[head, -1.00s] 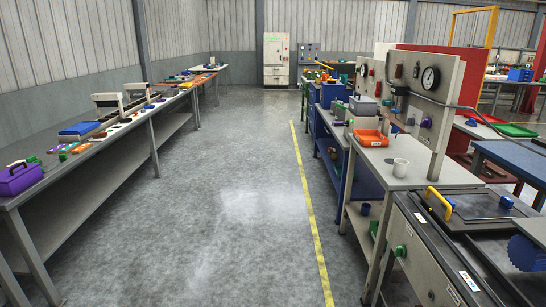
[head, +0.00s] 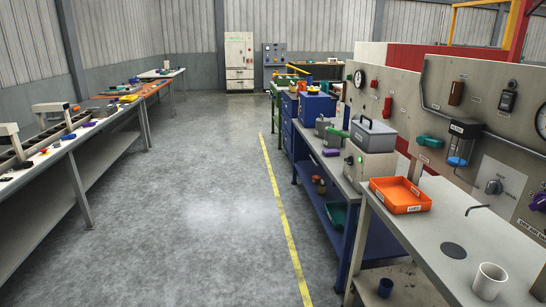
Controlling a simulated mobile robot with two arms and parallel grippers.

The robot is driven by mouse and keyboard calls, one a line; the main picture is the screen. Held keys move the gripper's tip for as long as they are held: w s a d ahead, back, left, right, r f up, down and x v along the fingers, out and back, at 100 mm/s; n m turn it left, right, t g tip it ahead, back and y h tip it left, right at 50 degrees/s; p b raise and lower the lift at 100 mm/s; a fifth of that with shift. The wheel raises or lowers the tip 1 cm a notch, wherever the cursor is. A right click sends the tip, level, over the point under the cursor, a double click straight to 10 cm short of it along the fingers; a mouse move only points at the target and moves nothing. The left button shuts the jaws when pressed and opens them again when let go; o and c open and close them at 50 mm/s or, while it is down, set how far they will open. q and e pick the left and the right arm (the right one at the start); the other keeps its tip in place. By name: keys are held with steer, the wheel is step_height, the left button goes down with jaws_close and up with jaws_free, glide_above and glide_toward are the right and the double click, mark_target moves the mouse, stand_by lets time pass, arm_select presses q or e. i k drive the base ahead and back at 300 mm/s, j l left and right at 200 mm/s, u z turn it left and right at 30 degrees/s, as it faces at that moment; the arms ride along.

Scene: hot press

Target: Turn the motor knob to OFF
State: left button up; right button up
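A grey rotary knob (head: 493,187) sits on a light plate on the upright panel (head: 425,85) at the right. Small lettering beside it is too blurred to read, so I cannot tell whether it is the motor knob or where it points. A purple knob (head: 539,201) is at the right edge, partly cut off. Neither of my grippers is in view.
A pale bench (head: 455,235) at the right holds an orange tray (head: 400,195) and a white cup (head: 490,281). A blue bench (head: 345,215) stands behind it. A long table (head: 75,155) runs along the left. The grey floor (head: 200,215) between is clear.

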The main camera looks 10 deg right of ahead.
mark_target(349, 162)
steer(key=i+l+z, duration=0.2)
steer(key=i, duration=0.35)
steer(key=i+j+z, duration=0.1)
steer(key=i+z, duration=0.15)
steer(key=i, duration=0.25)
steer(key=i+j+z, duration=0.2)
steer(key=i, duration=0.35)
steer(key=i+j+z, duration=0.25)
steer(key=i, duration=0.3)
steer(key=i+l, duration=0.15)
steer(key=i, duration=0.3)
